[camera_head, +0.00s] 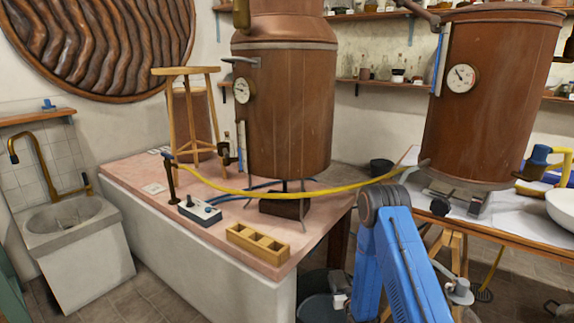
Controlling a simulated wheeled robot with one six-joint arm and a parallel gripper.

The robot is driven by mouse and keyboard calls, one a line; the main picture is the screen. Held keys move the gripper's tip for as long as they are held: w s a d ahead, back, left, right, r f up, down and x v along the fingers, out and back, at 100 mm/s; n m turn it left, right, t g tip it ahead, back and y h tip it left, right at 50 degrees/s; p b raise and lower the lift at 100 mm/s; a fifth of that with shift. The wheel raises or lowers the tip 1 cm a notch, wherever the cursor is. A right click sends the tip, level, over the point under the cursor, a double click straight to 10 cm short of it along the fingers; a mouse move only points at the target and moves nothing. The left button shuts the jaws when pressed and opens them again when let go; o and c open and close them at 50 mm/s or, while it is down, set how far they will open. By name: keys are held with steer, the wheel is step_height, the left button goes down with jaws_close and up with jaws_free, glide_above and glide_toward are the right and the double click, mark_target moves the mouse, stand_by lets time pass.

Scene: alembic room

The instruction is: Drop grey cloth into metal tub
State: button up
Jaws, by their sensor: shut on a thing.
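My blue arm (405,262) rises from the bottom edge right of centre and bends at a dark grey joint. My gripper is not in view, so what it holds cannot be seen. I cannot make out the grey cloth. A dark round vessel (313,307) stands low at the bottom edge, left of my arm, partly cut off. It may be the metal tub, but I cannot tell. A small pale patch beside it is too small to identify.
A pink-topped bench (222,214) carries a copper still (288,115), a wooden stool (188,115) and a wooden box (258,243). A yellow hose (290,194) spans toward the right table, which bears another copper vessel (490,95). A sink (72,214) stands left.

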steer(key=shift+w+a+r, duration=0.2)
steer(key=shift+w+a, duration=0.1)
steer(key=shift+w, duration=0.25)
steer(key=shift+w+a+r, duration=0.15)
steer(key=shift+w+a, duration=0.1)
steer(key=shift+w, duration=0.3)
steer(key=shift+w+f, duration=0.15)
steer(key=shift+a+f, duration=0.1)
steer(key=shift+f, duration=2.65)
steer(key=o, duration=1.1)
steer(key=v, duration=1.7)
steer(key=shift+s+d+f, duration=0.1)
steer(key=shift+s+d, duration=0.1)
steer(key=shift+s, duration=0.05)
